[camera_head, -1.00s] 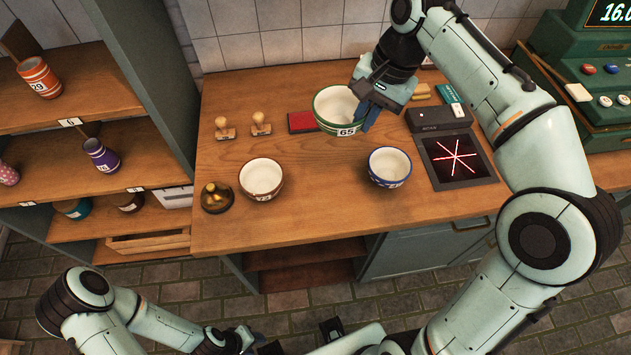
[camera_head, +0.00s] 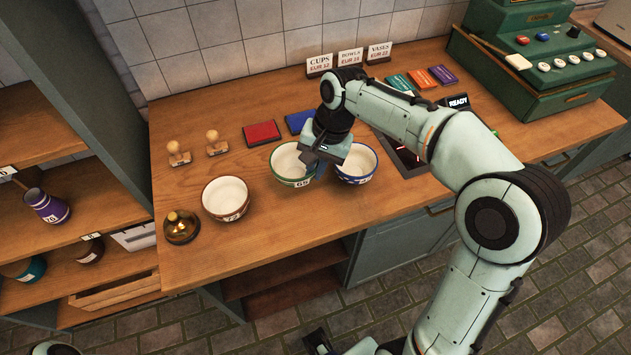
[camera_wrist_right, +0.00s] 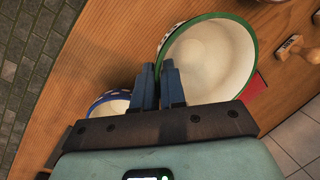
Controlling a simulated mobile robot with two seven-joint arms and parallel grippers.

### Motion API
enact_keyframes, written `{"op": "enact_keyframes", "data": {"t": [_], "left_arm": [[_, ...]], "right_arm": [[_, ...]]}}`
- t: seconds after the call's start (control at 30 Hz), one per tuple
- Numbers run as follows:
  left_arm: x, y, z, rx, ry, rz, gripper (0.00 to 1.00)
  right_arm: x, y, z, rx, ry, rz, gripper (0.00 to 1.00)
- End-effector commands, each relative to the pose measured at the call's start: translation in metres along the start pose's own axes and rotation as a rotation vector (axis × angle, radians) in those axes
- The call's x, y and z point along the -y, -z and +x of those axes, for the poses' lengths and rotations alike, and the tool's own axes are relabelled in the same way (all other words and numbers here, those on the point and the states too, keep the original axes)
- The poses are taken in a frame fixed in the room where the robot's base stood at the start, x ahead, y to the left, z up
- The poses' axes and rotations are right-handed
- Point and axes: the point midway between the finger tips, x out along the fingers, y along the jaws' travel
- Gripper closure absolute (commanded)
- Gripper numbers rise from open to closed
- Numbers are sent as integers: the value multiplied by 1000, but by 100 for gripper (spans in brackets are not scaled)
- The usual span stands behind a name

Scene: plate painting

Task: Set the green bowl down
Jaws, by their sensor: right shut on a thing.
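The green-rimmed white bowl (camera_head: 289,163), with a number label on its front, is upright at the counter, between the brown-rimmed bowl and the blue-rimmed bowl (camera_head: 357,172). My right gripper (camera_head: 322,160) is shut on its right rim. In the right wrist view the fingers (camera_wrist_right: 159,86) pinch the wall of the green bowl (camera_wrist_right: 212,62), and the blue bowl (camera_wrist_right: 108,104) lies close beside them. The green bowl's base looks at or very near the wood; I cannot tell whether it touches.
The brown-rimmed bowl (camera_head: 226,199) stands left, near a brass bell (camera_head: 181,227). Two stamps, a red pad (camera_head: 262,133) and a blue pad (camera_head: 299,121) lie behind. A dark device (camera_head: 408,160) is right of the blue bowl. The counter (camera_head: 275,228) is clear in front.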

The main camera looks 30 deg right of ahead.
Motion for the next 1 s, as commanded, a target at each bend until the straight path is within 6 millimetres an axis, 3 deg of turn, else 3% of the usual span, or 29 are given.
{"op": "enact_keyframes", "data": {"t": [0.4,0.83,0.87,0.9,1.0], "left_arm": [[3,-1,8,3,1,-1,57],[4,-1,10,4,1,-1,57],[4,-1,10,3,1,-1,57],[4,-1,10,3,1,-1,57],[4,-1,10,3,1,-1,57]], "right_arm": [[-9,5,46,0,1,0,100],[-10,6,51,-1,1,-1,100],[-10,5,51,0,0,-1,80],[-10,5,51,0,0,-1,67],[-10,5,51,0,0,-1,64]]}}
